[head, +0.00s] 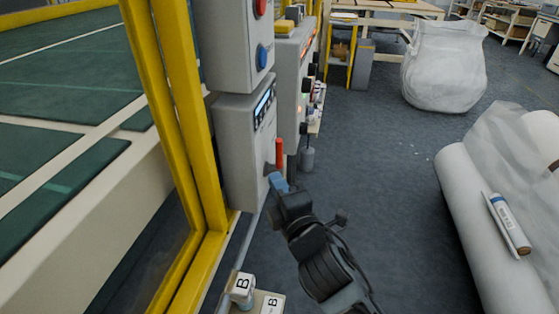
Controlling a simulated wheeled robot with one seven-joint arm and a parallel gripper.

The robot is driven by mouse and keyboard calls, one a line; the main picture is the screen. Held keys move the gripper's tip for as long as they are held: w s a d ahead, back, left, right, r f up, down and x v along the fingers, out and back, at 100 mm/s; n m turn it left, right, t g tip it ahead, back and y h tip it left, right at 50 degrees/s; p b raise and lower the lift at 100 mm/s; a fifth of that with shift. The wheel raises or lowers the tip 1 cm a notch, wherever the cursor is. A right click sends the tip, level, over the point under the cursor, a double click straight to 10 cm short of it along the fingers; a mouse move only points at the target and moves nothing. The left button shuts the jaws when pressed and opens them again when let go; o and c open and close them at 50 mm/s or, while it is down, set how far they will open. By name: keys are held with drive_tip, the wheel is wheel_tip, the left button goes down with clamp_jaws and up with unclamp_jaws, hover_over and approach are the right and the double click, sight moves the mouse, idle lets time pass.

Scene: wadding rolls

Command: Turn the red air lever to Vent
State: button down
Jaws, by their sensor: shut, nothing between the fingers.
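The red air lever (280,154) stands upright on the lower front of a grey wall box (240,135). My gripper (275,177) is shut and empty, with its blue-grey tip just below the lever's lower end. I cannot tell whether the tip touches the lever or its pivot. The arm comes up from the lower right and hides part of the floor behind it. No Vent marking is readable from here.
A yellow frame (187,120) stands close on the left. Small blocks marked B (242,285) lie at the bottom. A large white roll (500,225) lies on the right, and a white bag (443,75) stands farther back. The floor between is clear.

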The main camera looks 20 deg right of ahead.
sight(280, 162)
drive_tip(key=shift+w+d+p, duration=0.5)
drive_tip(key=shift+w+p, duration=0.05)
drive_tip(key=shift+w, duration=0.55)
drive_tip(key=shift+w+d+p, duration=0.5)
drive_tip(key=shift+w+d, duration=0.05)
drive_tip(key=shift+w, duration=0.5)
drive_tip(key=shift+w+d+p, duration=0.5)
drive_tip(key=shift+w+p, duration=0.05)
drive_tip(key=shift+w, duration=0.55)
drive_tip(key=shift+r+p, duration=0.15)
drive_tip(key=shift+p, duration=0.25)
